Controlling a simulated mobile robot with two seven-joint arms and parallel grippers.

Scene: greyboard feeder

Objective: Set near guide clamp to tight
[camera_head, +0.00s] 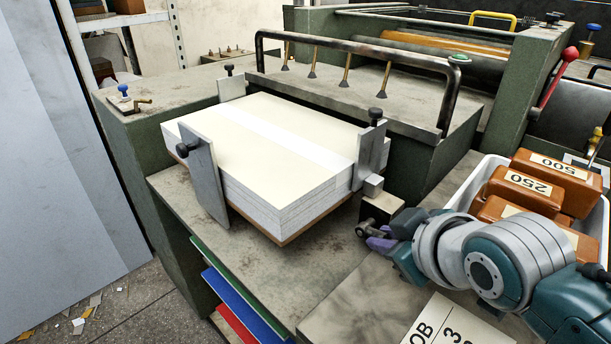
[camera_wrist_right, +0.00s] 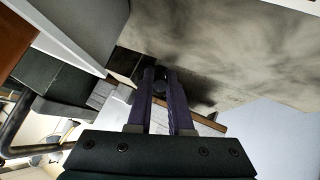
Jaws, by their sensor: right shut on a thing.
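A stack of pale greyboard sheets (camera_head: 270,150) lies on the feeder table between upright metal guides. The right-hand guide (camera_head: 370,150) has a black knob on top, and a small block (camera_head: 382,206) sits at its foot. My right gripper (camera_head: 368,232) is low beside that block, above the table top. In the right wrist view its purple fingers (camera_wrist_right: 162,92) are closed around a small dark round knob (camera_wrist_right: 159,87). The fingers hide most of the knob, so I cannot tell its clamp setting. My left gripper is not in view.
A white tray (camera_head: 473,185) with orange weights marked 250 and 500 stands close behind my right arm. A black bar (camera_head: 350,47) arches over the feeder behind the stack. Another guide (camera_head: 205,175) stands at the stack's left. The front table top (camera_head: 310,262) is clear.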

